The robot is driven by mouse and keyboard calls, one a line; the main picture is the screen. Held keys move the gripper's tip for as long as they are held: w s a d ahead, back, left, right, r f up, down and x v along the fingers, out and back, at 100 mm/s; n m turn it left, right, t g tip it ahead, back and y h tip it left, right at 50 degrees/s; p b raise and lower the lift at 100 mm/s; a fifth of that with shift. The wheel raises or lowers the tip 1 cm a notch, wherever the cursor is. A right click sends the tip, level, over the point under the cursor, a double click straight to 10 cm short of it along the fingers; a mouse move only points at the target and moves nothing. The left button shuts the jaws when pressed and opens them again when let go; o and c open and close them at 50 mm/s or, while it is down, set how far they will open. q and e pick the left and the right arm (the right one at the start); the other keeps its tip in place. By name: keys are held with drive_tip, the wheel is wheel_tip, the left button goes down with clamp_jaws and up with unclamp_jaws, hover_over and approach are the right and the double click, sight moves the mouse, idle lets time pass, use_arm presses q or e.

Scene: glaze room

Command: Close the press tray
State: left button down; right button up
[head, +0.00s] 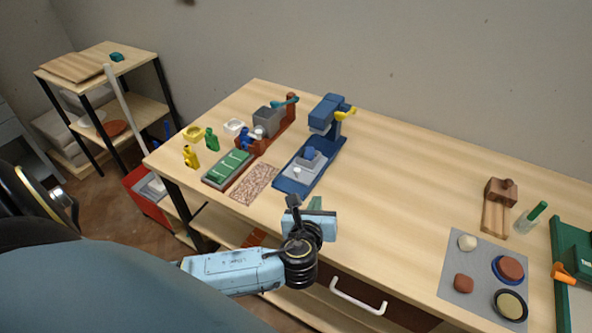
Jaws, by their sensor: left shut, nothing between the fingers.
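A blue press (326,115) with a yellow handle stands on the wooden table, near its middle. Its long blue base (293,184) runs toward the table's front edge. A grey tray (312,163) with a small white knob (297,170) sits on this base, partly out in front of the press head. I cannot tell how far it is pulled out. My left gripper (315,204) is shut and empty, in front of the press base and to its right, apart from the tray. My right gripper is not in view.
A speckled mat (254,184) and a green-topped tray (229,167) lie left of the press. A brown vise-like tool (281,124) stands behind them. A grey mat (456,287) with round pieces lies at the right. The table between is clear. A drawer handle (357,297) juts out in front.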

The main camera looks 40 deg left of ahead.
sight(297, 174)
use_arm(q)
drive_tip(key=s+a+y, duration=0.1)
drive_tip(key=a, duration=0.1)
drive_tip(key=s+a+f+g+y+p, duration=0.1)
drive_tip(key=s, duration=0.1)
drive_tip(key=shift+a, duration=0.4)
drive_tip(key=shift+s+a+f+g, duration=0.1)
drive_tip(key=shift+a+g, duration=0.1)
drive_tip(key=shift+g, duration=0.1)
drive_tip(key=x, duration=0.9)
drive_tip(key=r+b+x, duration=0.1)
drive_tip(key=x, duration=0.3)
drive_tip(key=shift+w+a, duration=0.2)
drive_tip(key=shift+w, duration=0.1)
drive_tip(key=shift+w+a, duration=0.1)
